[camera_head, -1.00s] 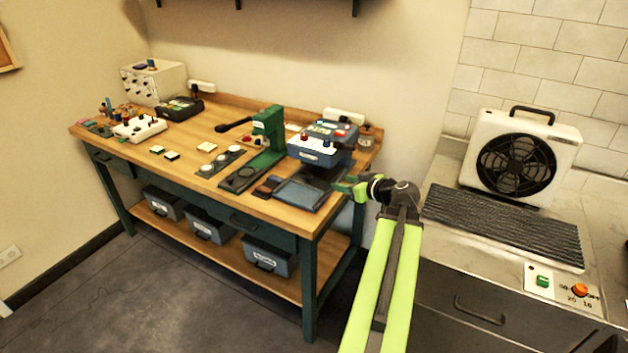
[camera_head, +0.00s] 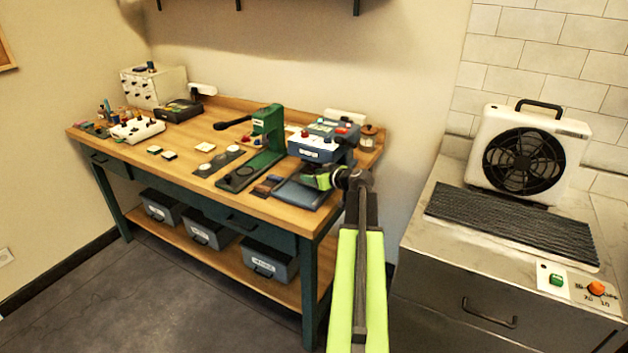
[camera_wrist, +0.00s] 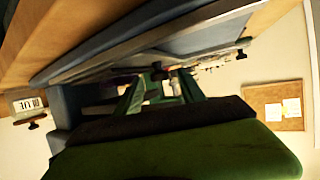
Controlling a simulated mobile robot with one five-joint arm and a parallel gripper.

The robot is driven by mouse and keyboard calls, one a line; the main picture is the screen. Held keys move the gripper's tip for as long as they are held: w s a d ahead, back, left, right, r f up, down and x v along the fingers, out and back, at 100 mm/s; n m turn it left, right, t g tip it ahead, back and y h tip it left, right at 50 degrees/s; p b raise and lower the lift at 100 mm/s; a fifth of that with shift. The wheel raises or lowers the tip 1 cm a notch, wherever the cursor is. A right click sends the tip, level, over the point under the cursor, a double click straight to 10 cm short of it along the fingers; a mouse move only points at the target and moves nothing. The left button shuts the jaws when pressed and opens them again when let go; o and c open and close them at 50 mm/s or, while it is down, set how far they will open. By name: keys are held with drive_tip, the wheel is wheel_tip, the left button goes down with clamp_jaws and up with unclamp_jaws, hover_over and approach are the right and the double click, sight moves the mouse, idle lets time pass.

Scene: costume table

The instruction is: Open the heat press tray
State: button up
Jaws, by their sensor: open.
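The heat press (camera_head: 318,143) is a blue and white machine with red knobs at the right end of the wooden workbench. Its dark blue-grey tray (camera_head: 300,195) lies flat at the front, below the press head. My gripper (camera_head: 314,181), with bright green fingers, is open at the right part of the tray, just in front of the press. It hides part of the tray and the press's lower front. In the wrist view a green finger (camera_wrist: 200,150) fills the bottom, with blue-grey surfaces close above it. I cannot tell whether the finger touches anything.
A green hand press (camera_head: 266,140) stands just left of the heat press. A small jar (camera_head: 368,136) stands behind it on the right. A fan (camera_head: 525,155) stands on the grey counter to the right. Labelled bins (camera_head: 268,262) sit on the lower shelf.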

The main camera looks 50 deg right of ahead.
drive_tip(key=shift+w, duration=0.1)
clamp_jaws()
idle(0.3)
idle(1.1)
